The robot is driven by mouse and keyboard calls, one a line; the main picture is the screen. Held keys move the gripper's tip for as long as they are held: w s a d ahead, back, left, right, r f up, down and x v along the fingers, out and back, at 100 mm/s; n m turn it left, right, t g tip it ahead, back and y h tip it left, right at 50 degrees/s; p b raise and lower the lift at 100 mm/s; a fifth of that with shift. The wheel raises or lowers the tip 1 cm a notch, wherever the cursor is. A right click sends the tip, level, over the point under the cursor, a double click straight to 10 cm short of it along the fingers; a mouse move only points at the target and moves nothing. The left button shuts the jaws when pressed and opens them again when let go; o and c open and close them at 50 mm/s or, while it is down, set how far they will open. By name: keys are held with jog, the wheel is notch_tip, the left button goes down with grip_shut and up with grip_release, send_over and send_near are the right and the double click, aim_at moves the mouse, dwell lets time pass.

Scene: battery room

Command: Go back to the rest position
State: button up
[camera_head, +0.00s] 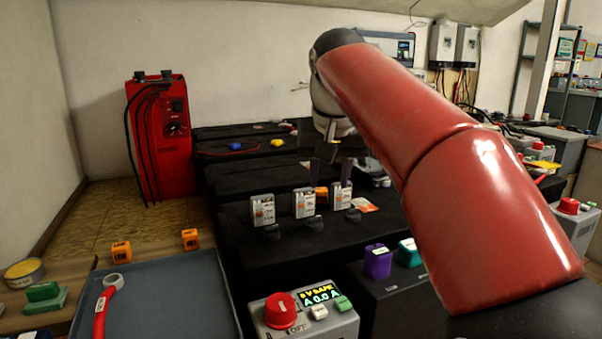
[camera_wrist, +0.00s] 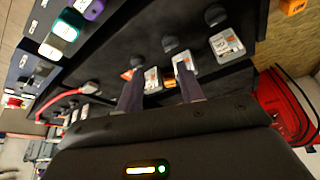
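My gripper (camera_wrist: 160,84) shows in the wrist view with its two dark fingers spread apart and nothing held between them. Its fingertips point toward the black battery bench, over the row of small grey-and-white breakers. In the head view my red arm reaches from the lower right up and over the bench, and my gripper (camera_head: 327,172) hangs behind the breakers, partly hidden by the arm. The three breakers, left (camera_head: 262,210), middle (camera_head: 304,203) and right (camera_head: 341,196), stand upright on the bench. I cannot tell the exact gap between fingertips and bench.
A control box (camera_head: 304,314) with a red knob and display is at the front. Purple (camera_head: 378,262) and teal (camera_head: 409,253) blocks sit beside it. A blue-grey tray (camera_head: 165,300) is at left. A red charger (camera_head: 161,135) stands at the back left. Open air is above the bench's left side.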

jog(key=s+d+f+p, duration=0.1)
jog(key=s+d+f, duration=0.2)
jog(key=s+f, duration=0.3)
jog(key=s+d+f+p, duration=0.1)
jog(key=s+d+f, duration=0.3)
jog(key=s+f, duration=0.3)
jog(key=s+d+f+t+p, duration=0.1)
jog(key=s+d+f+p, duration=0.1)
jog(key=s+f, duration=0.4)
jog(key=s+d, duration=0.1)
jog(key=s, duration=0.4)
jog(key=shift+s+d+f, duration=0.2)
jog(key=shift+s+f, duration=0.1)
jog(key=shift+s, duration=0.1)
